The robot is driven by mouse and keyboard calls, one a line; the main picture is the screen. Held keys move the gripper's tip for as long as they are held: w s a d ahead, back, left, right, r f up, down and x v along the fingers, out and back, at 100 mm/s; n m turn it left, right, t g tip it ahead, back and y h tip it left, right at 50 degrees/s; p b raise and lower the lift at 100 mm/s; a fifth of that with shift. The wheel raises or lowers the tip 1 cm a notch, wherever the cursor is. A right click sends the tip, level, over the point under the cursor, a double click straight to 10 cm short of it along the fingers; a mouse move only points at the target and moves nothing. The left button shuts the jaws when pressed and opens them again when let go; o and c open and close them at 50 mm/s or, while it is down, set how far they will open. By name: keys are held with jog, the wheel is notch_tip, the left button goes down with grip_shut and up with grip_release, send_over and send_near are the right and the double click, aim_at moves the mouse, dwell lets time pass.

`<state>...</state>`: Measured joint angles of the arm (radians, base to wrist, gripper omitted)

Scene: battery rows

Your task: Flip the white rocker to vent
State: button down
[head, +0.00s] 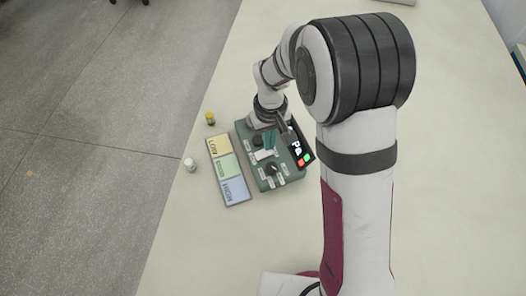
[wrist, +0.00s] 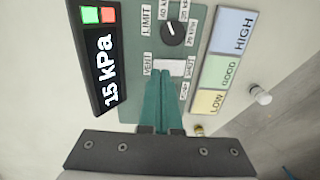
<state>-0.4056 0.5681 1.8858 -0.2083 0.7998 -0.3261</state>
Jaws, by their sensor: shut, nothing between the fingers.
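The dark green control box (head: 258,176) stands on the table with a white rocker (head: 264,155) on its top. In the wrist view the white rocker (wrist: 172,64) lies between a VENT label (wrist: 148,65) at its left and a SHUT label (wrist: 190,67) at its right. My gripper (wrist: 162,73) has teal fingers, shut and empty, with tips at the rocker's near edge. The fingers hide part of the rocker; I cannot tell whether they touch it or which way it is tilted. My gripper also shows over the box in the head view (head: 270,142).
A display (wrist: 106,75) reads 15 kPa, beside green and red squares. A black dial (wrist: 173,32) sits beyond the rocker. A LOW/GOOD/HIGH strip (head: 226,168) lies beside the box. A white-topped piece (head: 190,164) and a yellow-topped piece (head: 210,118) stand left of it.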

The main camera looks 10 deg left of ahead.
jog(key=shift+f, duration=0.95)
dwell(0.8)
notch_tip(320, 180, up, 6)
jog(key=shift+r, duration=0.55)
jog(key=shift+s+d+r, duration=0.1)
jog(key=shift+d+r, duration=0.05)
jog(key=s+d+r+m+y, duration=0.1)
jog(key=s+d+r+m, duration=0.5)
jog(key=s+d+r, duration=0.4)
jog(key=s+d+f+m, duration=0.1)
jog(key=s+m, duration=0.4)
jog(key=s, duration=0.7)
jog(key=shift+s+d+m+y, duration=0.3)
jog(key=shift+y, duration=0.1)
